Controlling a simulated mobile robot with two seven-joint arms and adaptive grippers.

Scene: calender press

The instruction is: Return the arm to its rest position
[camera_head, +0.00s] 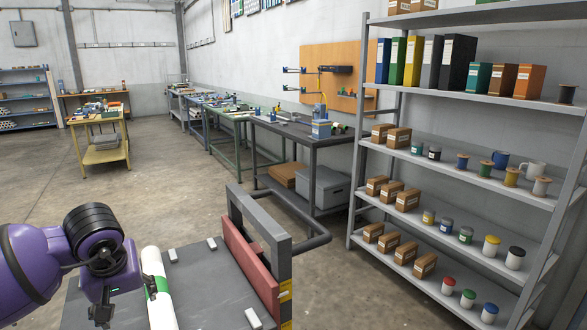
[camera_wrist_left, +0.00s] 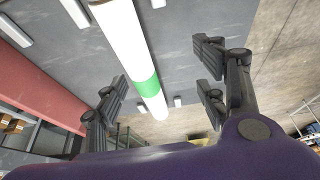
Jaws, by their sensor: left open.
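My left gripper (camera_head: 127,299) is at the lower left of the head view, beside a white roll (camera_head: 155,268) with a green band. The roll lies along the left side of a dark grey cart top (camera_head: 205,285). In the left wrist view, my left gripper (camera_wrist_left: 160,85) has its fingers wide apart and holds nothing. There the roll (camera_wrist_left: 120,35) shows between the two rows of fingers, with a gap on each side. How far the fingers are from it in depth is hard to tell. My right gripper is in neither view.
The cart has a red panel (camera_head: 250,262) and a grey frame with a handle at its right. Small light blocks (camera_head: 252,318) sit on its top. A loaded grey shelf rack (camera_head: 440,190) stands at the right. Workbenches line the wall behind. The floor (camera_head: 120,205) beyond the cart is clear.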

